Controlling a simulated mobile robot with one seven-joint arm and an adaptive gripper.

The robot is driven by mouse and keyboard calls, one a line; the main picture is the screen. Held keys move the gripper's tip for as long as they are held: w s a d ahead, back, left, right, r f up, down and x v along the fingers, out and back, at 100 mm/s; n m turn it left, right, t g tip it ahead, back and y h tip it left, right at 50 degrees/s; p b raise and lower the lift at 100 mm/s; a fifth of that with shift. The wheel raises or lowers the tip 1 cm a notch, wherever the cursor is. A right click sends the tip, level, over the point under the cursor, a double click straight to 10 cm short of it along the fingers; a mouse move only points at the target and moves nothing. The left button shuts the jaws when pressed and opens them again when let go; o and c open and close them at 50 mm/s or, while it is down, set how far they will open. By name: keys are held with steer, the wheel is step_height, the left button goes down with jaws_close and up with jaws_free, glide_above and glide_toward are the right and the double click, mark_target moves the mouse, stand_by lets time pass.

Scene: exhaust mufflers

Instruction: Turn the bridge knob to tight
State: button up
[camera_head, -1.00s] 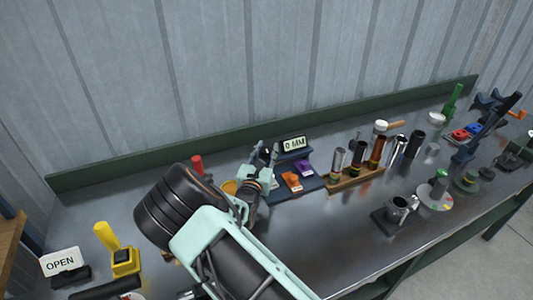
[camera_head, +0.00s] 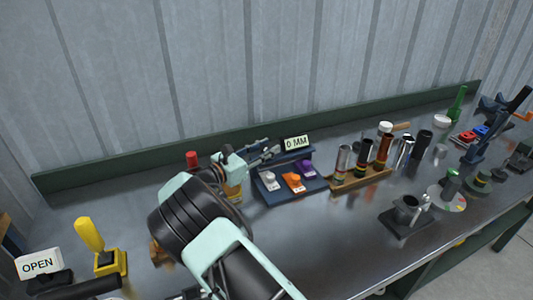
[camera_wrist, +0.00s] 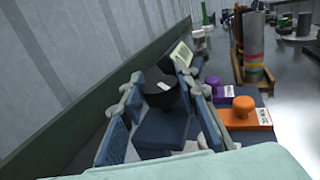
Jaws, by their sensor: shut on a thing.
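In the wrist view a black round knob (camera_wrist: 166,92) with a small white mark sits on a dark blue block, below a tilted pale sign. I take it to be the bridge knob; its setting is not readable. My gripper (camera_wrist: 166,108) has one finger pad on each side of it and is shut on it. In the head view my gripper (camera_head: 268,152) points right, close to the sign reading "0 MM" (camera_head: 296,142). The knob cannot be made out there.
A wooden rack (camera_head: 360,179) with several cylinders stands to the right. A red-topped item (camera_head: 192,160) is left of my gripper. Bare bench lies in front of the rack.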

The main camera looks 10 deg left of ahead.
mark_target(267, 147)
steer(key=shift+r, duration=0.1)
stand_by(0.5)
steer(key=o, duration=1.2)
steer(key=shift+c, duration=0.2)
step_height(267, 147, up, 10)
